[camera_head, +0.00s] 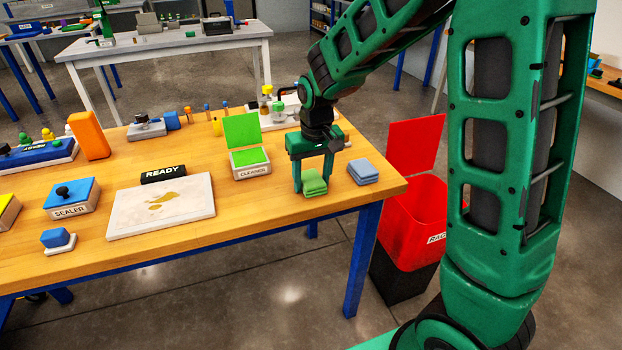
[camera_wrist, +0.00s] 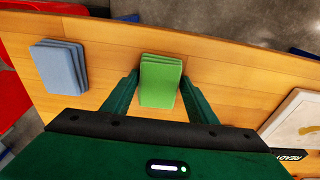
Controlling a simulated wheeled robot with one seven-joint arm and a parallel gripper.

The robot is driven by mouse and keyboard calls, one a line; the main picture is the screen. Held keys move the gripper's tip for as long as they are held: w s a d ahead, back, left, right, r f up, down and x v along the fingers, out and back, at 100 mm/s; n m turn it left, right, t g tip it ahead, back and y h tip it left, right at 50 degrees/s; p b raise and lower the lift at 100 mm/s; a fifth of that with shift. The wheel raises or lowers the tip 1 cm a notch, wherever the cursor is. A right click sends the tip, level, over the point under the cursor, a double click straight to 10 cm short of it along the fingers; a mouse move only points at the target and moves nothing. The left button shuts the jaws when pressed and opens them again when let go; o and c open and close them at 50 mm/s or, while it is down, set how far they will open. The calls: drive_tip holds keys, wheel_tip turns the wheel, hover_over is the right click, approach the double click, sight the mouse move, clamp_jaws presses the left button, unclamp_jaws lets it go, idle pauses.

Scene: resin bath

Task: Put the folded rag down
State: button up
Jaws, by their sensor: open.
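A green folded rag (camera_head: 314,185) lies on the wooden table (camera_head: 262,203) near its front edge, toward the right end. My gripper (camera_head: 312,179) is down over it with its fingers open. In the wrist view the green rag (camera_wrist: 160,82) sits between the two spread fingers, with a gap showing on each side. A blue-grey folded rag (camera_head: 363,172) lies on the table just right of my gripper; in the wrist view it (camera_wrist: 60,67) is to the left, clear of the fingers.
A cleaner box (camera_head: 250,171) with a raised green lid stands left of my gripper. Further left is a white board (camera_head: 192,211) with a brownish stain, beside a READY sign (camera_head: 163,173). A red bin (camera_head: 410,225) with its lid up stands off the table's right end.

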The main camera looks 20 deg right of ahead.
sight(315, 183)
drive_tip(key=shift+s+d+f, duration=0.1)
drive_tip(key=shift+d+f, duration=0.05)
drive_tip(key=shift+d, duration=0.2)
drive_tip(key=shift+r, duration=0.5)
wheel_tip(315, 183, up, 11)
drive_tip(key=s, duration=0.1)
drive_tip(key=s+d+m, duration=0.4)
drive_tip(key=s+d, duration=0.9)
drive_tip(key=s, duration=0.2)
drive_tip(key=s+d+f+m, duration=0.1)
drive_tip(key=s+d+f, duration=0.1)
drive_tip(key=s, duration=0.5)
drive_tip(key=s+d+f+m+g, duration=0.1)
drive_tip(key=s+d, duration=0.1)
drive_tip(key=s, duration=0.5)
drive_tip(key=shift+s+f, duration=0.25)
drive_tip(key=shift+f, duration=0.15)
drive_tip(key=shift+w+f+g, duration=0.25)
drive_tip(key=shift+w+g, duration=0.05)
drive_tip(key=shift+w, duration=0.35)
